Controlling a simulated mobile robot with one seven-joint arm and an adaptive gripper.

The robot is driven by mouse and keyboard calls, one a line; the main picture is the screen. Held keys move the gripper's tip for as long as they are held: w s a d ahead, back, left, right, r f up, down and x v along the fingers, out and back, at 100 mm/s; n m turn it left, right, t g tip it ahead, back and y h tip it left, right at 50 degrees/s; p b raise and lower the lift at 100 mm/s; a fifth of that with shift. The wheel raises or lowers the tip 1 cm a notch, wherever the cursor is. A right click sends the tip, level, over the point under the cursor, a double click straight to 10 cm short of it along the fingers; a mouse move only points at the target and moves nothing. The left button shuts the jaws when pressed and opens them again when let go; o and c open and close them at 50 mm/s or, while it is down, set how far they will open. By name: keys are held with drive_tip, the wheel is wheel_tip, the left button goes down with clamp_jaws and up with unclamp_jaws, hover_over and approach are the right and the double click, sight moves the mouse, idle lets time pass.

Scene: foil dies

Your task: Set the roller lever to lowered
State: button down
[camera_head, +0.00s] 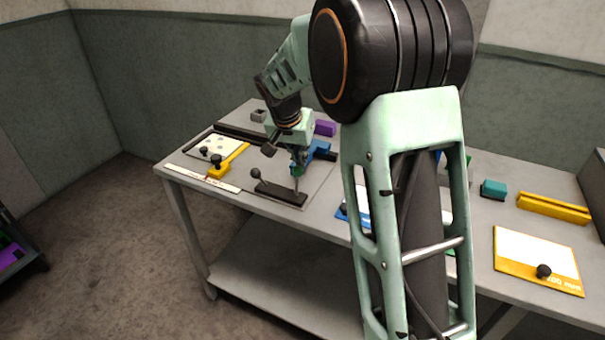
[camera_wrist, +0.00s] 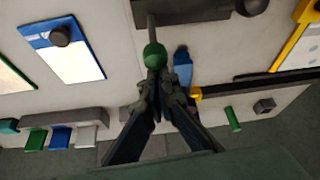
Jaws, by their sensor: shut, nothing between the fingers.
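A dark base block (camera_head: 281,193) lies on a grey plate on the table. At its right end a thin upright lever carries a green ball (camera_head: 298,169). At its left end a black ball knob (camera_head: 256,173) sits on a short leaning stem. The labels are too small to tell which one is the roller lever. My gripper (camera_head: 299,158) points down over the green ball. In the wrist view my gripper (camera_wrist: 158,80) is shut and empty, with its fingertips at the green ball (camera_wrist: 154,56); I cannot tell whether they touch it.
A blue block (camera_head: 318,149) stands close behind my gripper, with a purple block (camera_head: 325,128) beyond. A yellow bar (camera_head: 229,160) with a black knob lies left. A white and yellow panel (camera_head: 538,262) and a teal block (camera_head: 493,189) are at the right.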

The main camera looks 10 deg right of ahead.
sight(294, 171)
drive_tip(key=shift+s+a+f+t+h+b, duration=0.2)
drive_tip(key=shift+s+a+t+h+b, duration=0.35)
drive_tip(key=shift+b, duration=2.25)
drive_tip(key=shift+s+a+f+t+h+b, duration=0.15)
drive_tip(key=shift+s+a+t+h+b, duration=0.35)
drive_tip(key=shift+b, duration=2.25)
drive_tip(key=s+t+b, duration=0.1)
drive_tip(key=b, duration=0.2)
drive_tip(key=t+b, duration=0.1)
drive_tip(key=b, duration=0.2)
drive_tip(key=shift+s+a+r+h, duration=0.1)
drive_tip(key=shift+s+a+h, duration=0.25)
drive_tip(key=s+a+b, duration=0.1)
drive_tip(key=b, duration=0.3)
drive_tip(key=shift+s+a, duration=0.1)
drive_tip(key=shift+s, duration=0.2)
